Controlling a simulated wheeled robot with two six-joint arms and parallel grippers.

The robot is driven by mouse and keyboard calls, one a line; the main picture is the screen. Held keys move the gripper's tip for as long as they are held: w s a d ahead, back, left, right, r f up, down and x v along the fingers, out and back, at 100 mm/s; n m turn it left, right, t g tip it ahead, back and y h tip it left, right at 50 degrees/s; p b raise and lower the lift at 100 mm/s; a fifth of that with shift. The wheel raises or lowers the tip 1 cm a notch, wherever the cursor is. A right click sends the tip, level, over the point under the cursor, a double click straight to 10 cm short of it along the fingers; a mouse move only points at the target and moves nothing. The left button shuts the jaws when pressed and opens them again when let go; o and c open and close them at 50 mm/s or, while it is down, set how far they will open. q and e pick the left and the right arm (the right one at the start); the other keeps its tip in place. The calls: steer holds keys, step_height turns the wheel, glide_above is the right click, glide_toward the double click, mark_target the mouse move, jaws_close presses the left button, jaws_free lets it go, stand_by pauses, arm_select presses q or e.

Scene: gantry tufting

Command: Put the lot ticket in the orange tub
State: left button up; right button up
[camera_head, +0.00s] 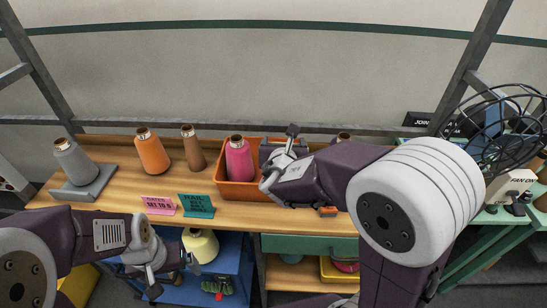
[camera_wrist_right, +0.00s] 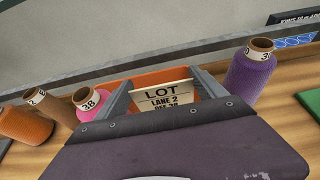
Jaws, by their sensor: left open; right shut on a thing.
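The lot ticket (camera_wrist_right: 163,98) is a cream card with dark print, held upright between the fingers of my right gripper (camera_wrist_right: 163,92) in the right wrist view. The orange tub (camera_head: 258,191) sits on the wooden bench, and part of its wall shows behind the ticket in the right wrist view (camera_wrist_right: 150,78). My right gripper (camera_head: 289,140) is over the tub's right part in the head view, where I cannot make out the ticket. A pink cone (camera_head: 238,161) appears to stand in the tub. My left gripper (camera_head: 168,278) is open, low in front of the bench.
Grey (camera_head: 75,162), orange (camera_head: 152,153) and brown (camera_head: 192,148) cones stand left of the tub. A purple cone (camera_wrist_right: 249,75) stands to its right. Pink (camera_head: 159,206) and teal (camera_head: 197,206) cards are at the bench front. A black wire fan (camera_head: 505,125) is far right.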

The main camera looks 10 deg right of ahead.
step_height(320, 180, down, 7)
steer(key=w+a+b, duration=0.1)
steer(key=w, duration=0.1)
steer(key=shift+w+a+f+b, duration=0.15)
steer(key=shift+w+a+b, duration=0.15)
steer(key=shift+w+b, duration=0.1)
stand_by(0.5)
steer(key=o, duration=1.6)
steer(key=shift+o, duration=0.2)
